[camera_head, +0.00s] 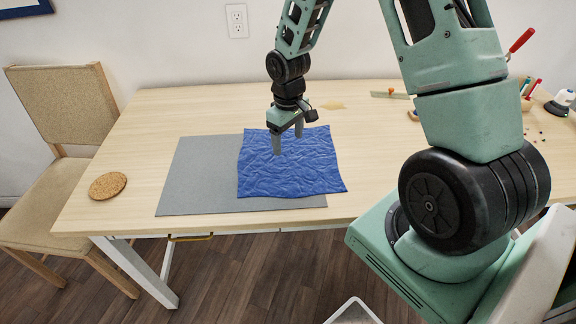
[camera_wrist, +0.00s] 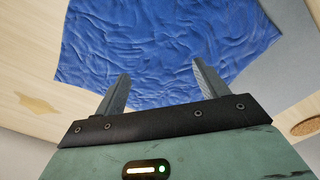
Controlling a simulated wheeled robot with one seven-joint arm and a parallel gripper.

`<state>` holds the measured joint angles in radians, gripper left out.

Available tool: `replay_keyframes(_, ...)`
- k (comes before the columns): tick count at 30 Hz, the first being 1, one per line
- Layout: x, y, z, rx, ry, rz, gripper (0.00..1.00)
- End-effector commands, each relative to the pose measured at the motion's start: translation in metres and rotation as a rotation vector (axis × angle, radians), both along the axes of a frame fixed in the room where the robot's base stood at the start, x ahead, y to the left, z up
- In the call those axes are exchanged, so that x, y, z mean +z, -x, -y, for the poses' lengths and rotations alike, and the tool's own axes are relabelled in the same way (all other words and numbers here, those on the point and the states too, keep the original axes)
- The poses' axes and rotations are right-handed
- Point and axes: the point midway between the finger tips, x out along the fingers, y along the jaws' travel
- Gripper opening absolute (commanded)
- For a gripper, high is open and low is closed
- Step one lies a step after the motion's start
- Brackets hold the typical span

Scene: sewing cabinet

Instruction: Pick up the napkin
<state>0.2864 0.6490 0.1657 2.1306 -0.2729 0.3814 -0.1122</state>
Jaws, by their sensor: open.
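The napkin (camera_head: 300,172) is a crumpled, wrinkled blue cloth lying spread out on the table, overlapping the right part of a grey mat (camera_head: 195,180). My gripper (camera_head: 287,142) hangs over the napkin's far left part with its fingers pointing down. The fingers are apart and nothing shows between them. In the wrist view the napkin (camera_wrist: 165,45) fills the area beyond the two open fingertips (camera_wrist: 160,78). I cannot tell how far the fingertips are above the cloth.
A round cork coaster (camera_head: 107,186) lies at the table's left end, near a chair (camera_head: 65,105). The wooden table (camera_head: 180,110) is mostly clear around the mat. A small tan patch (camera_head: 333,105) lies behind the napkin. Small tools and several tiny bits lie at the right end.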

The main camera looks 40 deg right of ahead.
Motion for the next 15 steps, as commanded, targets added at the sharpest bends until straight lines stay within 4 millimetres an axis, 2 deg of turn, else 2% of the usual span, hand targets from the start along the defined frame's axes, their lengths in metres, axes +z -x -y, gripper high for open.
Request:
replay_keyframes(1,-0.015,0.000,0.000,0.000,0.000,0.000,0.73)
replay_keyframes(6,-0.035,0.000,-0.001,0.001,-0.001,-0.001,0.73)
replay_keyframes(15,-0.047,0.000,-0.001,0.000,-0.001,0.000,0.73)
